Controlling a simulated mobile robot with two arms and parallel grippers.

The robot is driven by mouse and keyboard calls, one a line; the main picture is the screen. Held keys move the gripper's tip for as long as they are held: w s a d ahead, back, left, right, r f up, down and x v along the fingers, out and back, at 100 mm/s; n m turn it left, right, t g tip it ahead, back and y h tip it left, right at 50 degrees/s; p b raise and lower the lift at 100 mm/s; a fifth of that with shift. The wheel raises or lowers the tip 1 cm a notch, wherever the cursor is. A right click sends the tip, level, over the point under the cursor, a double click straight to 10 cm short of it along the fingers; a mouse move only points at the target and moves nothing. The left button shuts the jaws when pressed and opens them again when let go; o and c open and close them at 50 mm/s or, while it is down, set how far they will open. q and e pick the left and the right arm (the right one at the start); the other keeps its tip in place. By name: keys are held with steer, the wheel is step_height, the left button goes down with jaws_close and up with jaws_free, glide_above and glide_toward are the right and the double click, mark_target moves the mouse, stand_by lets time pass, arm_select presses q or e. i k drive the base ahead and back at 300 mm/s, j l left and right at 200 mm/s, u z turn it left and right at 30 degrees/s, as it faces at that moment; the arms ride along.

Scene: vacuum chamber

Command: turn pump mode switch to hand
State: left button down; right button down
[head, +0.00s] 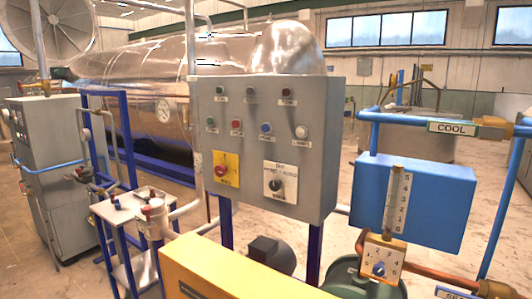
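A grey control panel (262,120) stands upright near the middle of the head view on blue posts. On its lower right is a white plate (286,192) with small lettering and a dark rotary knob (276,184). This looks like the pump mode switch. The lettering is too small to read surely, and I cannot tell which position the knob points to. To its left is a red rotary knob (220,170) on a yellow plate. Neither of my grippers shows in this view.
Several coloured buttons (266,127) sit above the knobs. A yellow box (215,277) and a dark motor (272,251) stand low before the panel. A blue box (440,195) with a gauge and pipes is at the right. A small table (122,207) stands left. A large metal tank (160,70) lies behind.

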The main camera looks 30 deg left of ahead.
mark_target(275, 185)
steer(key=j+u, duration=0.1)
steer(key=j, duration=1.05)
steer(key=j+u, duration=0.1)
steer(key=j, duration=1)
steer(key=i, duration=0.05)
